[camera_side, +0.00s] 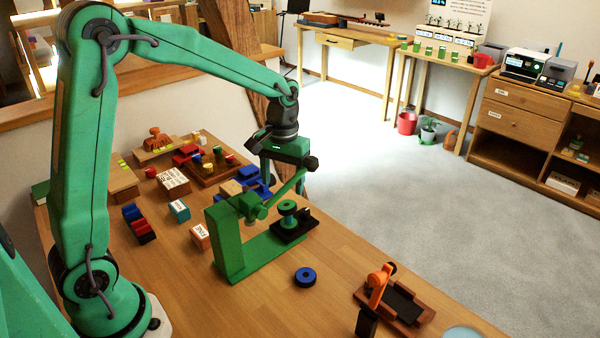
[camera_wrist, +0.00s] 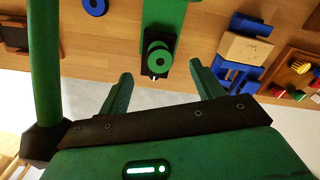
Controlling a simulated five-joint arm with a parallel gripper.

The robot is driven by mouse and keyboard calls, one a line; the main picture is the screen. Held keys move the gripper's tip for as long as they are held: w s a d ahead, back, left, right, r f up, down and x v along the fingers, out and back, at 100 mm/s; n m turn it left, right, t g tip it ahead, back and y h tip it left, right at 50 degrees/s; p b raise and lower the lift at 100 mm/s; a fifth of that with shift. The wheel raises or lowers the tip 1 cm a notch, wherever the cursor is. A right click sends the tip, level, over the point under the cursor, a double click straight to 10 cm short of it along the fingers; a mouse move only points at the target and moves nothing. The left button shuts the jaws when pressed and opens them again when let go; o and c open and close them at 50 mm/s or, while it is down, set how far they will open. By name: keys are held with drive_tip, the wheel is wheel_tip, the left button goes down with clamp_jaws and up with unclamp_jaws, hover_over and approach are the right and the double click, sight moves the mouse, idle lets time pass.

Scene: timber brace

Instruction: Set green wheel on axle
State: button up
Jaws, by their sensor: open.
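A green wheel (camera_side: 288,207), spool-like with a wide disc and a narrower top, stands upright over a small black base (camera_side: 296,228). Beside it is a green L-shaped frame (camera_side: 230,243) with an upright post. In the wrist view the green wheel (camera_wrist: 159,57) shows between and just ahead of my fingers, with part of the green frame (camera_wrist: 165,12) behind it. My gripper (camera_side: 284,180) is open and empty above the wheel, and its two fingers (camera_wrist: 161,72) are spread apart. Whether an axle runs inside the wheel is hidden.
A blue ring (camera_side: 305,277) lies on the table in front of the frame. An orange clamp-like device (camera_side: 380,285) on a brown tray stands at the front right. Blue parts (camera_side: 255,186) and a brown tray of coloured pieces (camera_side: 212,170) lie behind.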

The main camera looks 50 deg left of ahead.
drive_tip(key=shift+w+d+r+t, duration=0.3)
drive_tip(key=shift+w+r, duration=0.2)
drive_tip(key=shift+w, duration=0.1)
wheel_tip(320, 180, up, 6)
drive_tip(key=f, duration=0.1)
drive_tip(key=m, duration=1.8)
hover_over(287, 205)
wheel_tip(287, 205, down, 4)
drive_tip(key=f, duration=0.1)
drive_tip(key=shift+s+f, duration=0.1)
drive_tip(key=shift+f, duration=1.4)
drive_tip(key=shift+f, duration=0.15)
drive_tip(key=shift+d+f, duration=0.1)
drive_tip(key=shift+f, duration=2.35)
drive_tip(key=shift+c, duration=0.5)
